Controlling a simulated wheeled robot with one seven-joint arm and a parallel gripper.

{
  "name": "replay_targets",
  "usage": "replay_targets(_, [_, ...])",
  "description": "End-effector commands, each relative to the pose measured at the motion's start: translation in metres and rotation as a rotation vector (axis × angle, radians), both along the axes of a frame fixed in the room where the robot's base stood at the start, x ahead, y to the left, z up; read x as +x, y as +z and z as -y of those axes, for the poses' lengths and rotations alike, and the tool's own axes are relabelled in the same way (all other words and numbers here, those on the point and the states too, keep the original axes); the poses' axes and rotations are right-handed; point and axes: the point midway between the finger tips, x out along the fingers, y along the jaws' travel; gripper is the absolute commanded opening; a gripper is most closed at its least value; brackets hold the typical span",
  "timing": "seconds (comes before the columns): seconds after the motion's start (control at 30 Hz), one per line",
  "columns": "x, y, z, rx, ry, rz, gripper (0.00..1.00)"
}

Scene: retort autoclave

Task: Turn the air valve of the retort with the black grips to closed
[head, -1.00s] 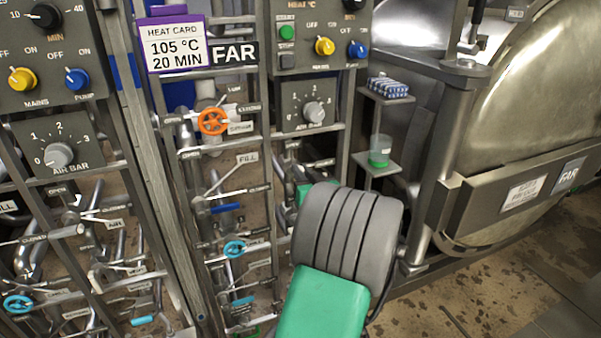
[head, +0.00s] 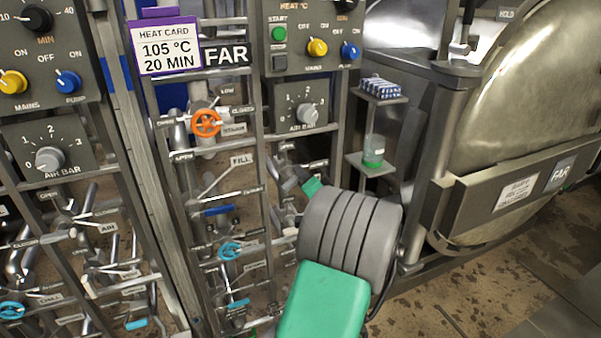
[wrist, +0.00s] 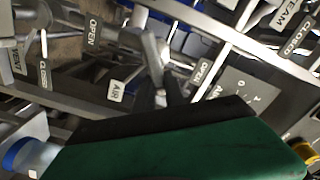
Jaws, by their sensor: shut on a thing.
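My gripper (wrist: 166,94) is shut on a grey lever (wrist: 152,50) beside the AIR label (wrist: 117,91) in the wrist view. I take this lever for the air valve's handle; my fingers hide its end, and no black grip shows clearly. An OPEN label (wrist: 92,32) stands above and left of it, and a CLOSED label (wrist: 44,75) farther left. In the head view my gripper (head: 288,180) reaches into the right-hand pipe rack, below the AIR BAR dial (head: 307,112). The valve itself is mostly hidden there by my arm.
A FAR sign (head: 227,54) and a heat card (head: 165,46) hang on the rack. An orange handwheel (head: 207,122) and pipes crowd the left. A small shelf (head: 372,168) with a green-based jar stands right of my arm, before the large metal retort (head: 510,110).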

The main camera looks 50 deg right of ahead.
Motion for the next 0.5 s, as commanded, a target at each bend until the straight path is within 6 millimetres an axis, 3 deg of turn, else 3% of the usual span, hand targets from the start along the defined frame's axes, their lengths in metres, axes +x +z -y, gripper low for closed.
replay_targets(0.5, [-0.002,-0.011,0.004,0.379,0.0,0.224,0.0])
